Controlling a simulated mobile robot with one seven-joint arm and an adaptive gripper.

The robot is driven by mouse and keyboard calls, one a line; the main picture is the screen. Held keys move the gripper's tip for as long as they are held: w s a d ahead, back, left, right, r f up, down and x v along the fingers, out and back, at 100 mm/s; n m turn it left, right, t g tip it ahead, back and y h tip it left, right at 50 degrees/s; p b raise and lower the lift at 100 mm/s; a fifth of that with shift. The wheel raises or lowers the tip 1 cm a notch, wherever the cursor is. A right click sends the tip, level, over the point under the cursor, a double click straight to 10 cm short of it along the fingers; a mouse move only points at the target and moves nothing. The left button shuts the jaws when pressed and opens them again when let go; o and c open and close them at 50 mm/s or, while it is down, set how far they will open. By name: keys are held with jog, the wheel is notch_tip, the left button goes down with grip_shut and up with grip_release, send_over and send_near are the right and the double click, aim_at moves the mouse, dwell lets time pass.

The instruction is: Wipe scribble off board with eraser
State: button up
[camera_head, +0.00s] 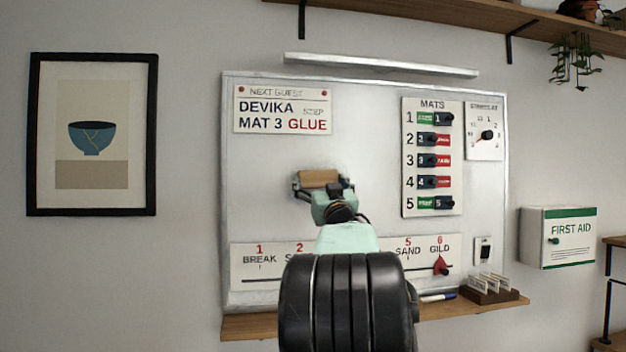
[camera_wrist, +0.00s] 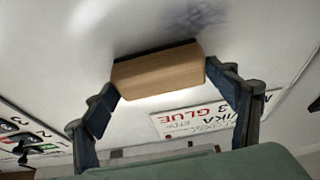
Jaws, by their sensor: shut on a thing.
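The eraser, a wooden block (camera_wrist: 158,76) with a dark felt edge, is held by its two ends between the fingers of my gripper (camera_wrist: 160,84). In the head view the eraser (camera_head: 318,179) is in front of the middle-left of the whiteboard (camera_head: 365,200), its felt side toward the board. It is at or very close to the surface; I cannot tell if it touches. A grey smudgy scribble (camera_wrist: 196,17) shows on the board just beyond the eraser in the wrist view. I cannot make out the scribble in the head view. My gripper (camera_head: 318,186) is shut on the eraser.
A guest sign (camera_head: 282,109) is above the eraser, and a mats panel (camera_head: 431,157) with several sliders is to the right. A step strip (camera_head: 262,268) with a red pointer (camera_head: 440,266) runs below. A wooden ledge (camera_head: 250,326) holds a marker (camera_head: 437,297) and card holder (camera_head: 492,291).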

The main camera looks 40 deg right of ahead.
jog(key=shift+s+d+p, duration=0.7)
jog(key=shift+s+d, duration=0.05)
jog(key=shift+d, duration=0.5)
jog(key=shift+s+d+p, duration=0.65)
jog(key=shift+s+d, duration=0.1)
jog(key=shift+d, duration=0.45)
jog(key=shift+s+d+p, duration=0.7)
jog(key=shift+s+d, duration=0.05)
jog(key=shift+d, duration=0.5)
jog(key=s+a+b, duration=0.3)
jog(key=s, duration=0.2)
jog(key=shift+a, duration=0.1)
jog(key=s, duration=0.1)
jog(key=s+a+b, duration=0.1)
jog(key=shift+s+a, duration=0.3)
